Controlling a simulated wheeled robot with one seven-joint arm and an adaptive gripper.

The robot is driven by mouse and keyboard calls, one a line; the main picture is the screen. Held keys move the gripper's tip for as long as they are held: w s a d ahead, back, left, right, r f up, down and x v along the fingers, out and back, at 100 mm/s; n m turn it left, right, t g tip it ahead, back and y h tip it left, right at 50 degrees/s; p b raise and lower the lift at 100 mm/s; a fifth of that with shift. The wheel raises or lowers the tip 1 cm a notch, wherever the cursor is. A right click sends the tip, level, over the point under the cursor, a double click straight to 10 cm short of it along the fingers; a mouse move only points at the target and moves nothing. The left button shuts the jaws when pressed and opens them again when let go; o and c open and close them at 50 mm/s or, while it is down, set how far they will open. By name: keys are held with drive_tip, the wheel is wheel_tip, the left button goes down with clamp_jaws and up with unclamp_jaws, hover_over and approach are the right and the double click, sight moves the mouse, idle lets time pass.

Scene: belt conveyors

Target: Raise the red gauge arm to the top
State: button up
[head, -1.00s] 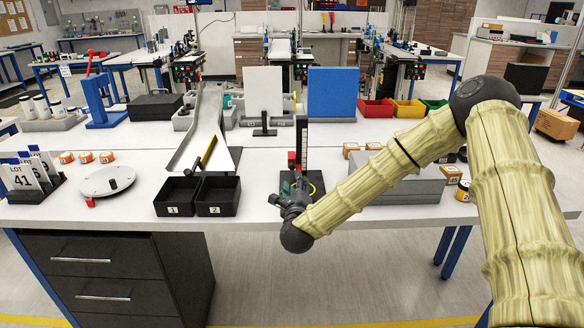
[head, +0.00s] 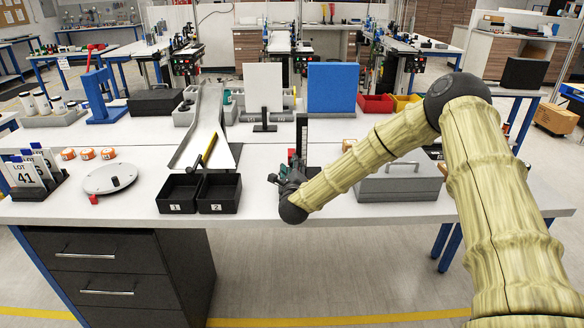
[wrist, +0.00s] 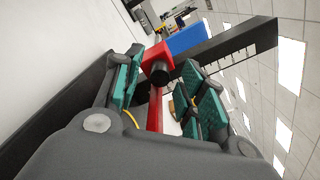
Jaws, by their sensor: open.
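The gauge's tall dark upright plate with a pale scale (head: 301,136) stands on the table right of centre in the head view. In the wrist view the dark plate (wrist: 235,42) crosses behind the red gauge arm (wrist: 157,57). The red arm has a round black knob (wrist: 160,74) facing me, and a red strip runs below it. My gripper (wrist: 160,66) is open, with green-padded fingers on both sides of the knob; I cannot tell whether they touch it.
Two black bins (head: 219,194) and a chute (head: 208,130) stand left of the gauge. A grey case (head: 400,184) lies close on its right, behind my forearm. A white panel (head: 263,88) and a blue panel (head: 332,88) stand behind. The table's front edge is below my gripper.

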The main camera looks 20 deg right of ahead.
clamp_jaws()
wheel_tip(320, 180, up, 13)
drive_tip(key=b, duration=0.1)
idle(0.4)
unclamp_jaws()
drive_tip(key=v, duration=1.2)
